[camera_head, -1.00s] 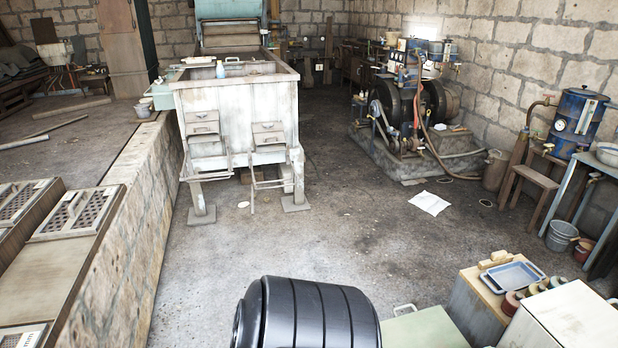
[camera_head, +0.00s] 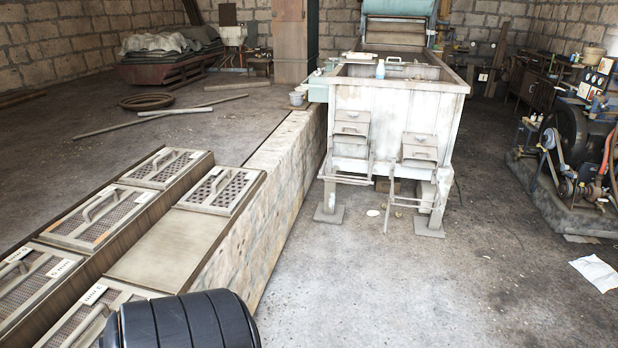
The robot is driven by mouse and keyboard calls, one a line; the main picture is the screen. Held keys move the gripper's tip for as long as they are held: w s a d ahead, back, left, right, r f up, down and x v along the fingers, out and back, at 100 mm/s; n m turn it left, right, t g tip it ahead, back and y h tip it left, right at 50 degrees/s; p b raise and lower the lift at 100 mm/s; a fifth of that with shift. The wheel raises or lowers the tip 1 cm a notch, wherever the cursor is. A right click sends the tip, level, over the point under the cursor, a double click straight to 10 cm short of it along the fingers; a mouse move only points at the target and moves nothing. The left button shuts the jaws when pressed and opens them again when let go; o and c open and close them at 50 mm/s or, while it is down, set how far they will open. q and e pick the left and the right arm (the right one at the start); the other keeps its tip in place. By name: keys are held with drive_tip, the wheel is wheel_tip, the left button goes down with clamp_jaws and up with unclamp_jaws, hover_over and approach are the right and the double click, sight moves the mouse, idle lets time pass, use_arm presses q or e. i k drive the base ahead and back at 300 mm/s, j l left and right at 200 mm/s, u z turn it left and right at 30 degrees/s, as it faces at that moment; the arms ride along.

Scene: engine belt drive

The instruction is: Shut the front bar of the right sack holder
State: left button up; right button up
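The pale, worn machine (camera_head: 390,115) stands at the centre right, with two outlet boxes on its near face. The right sack holder (camera_head: 412,203) is a thin metal frame below the right outlet box (camera_head: 419,150). A thin bar on its left side slants down towards the floor. The left sack holder (camera_head: 345,180) sits below the left outlet box (camera_head: 351,132). Neither of my grippers shows.
Open concrete floor (camera_head: 420,285) lies in front of the machine. A belt-driven engine (camera_head: 570,150) stands right, with a white paper (camera_head: 596,272) on the floor.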

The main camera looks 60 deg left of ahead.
sight(389, 201)
drive_tip(key=i+j+u, duration=0.35)
drive_tip(key=j, duration=0.2)
drive_tip(key=i+j+u, duration=0.35)
drive_tip(key=i+j, duration=0.15)
drive_tip(key=i+j+u, duration=0.35)
drive_tip(key=i, duration=0.1)
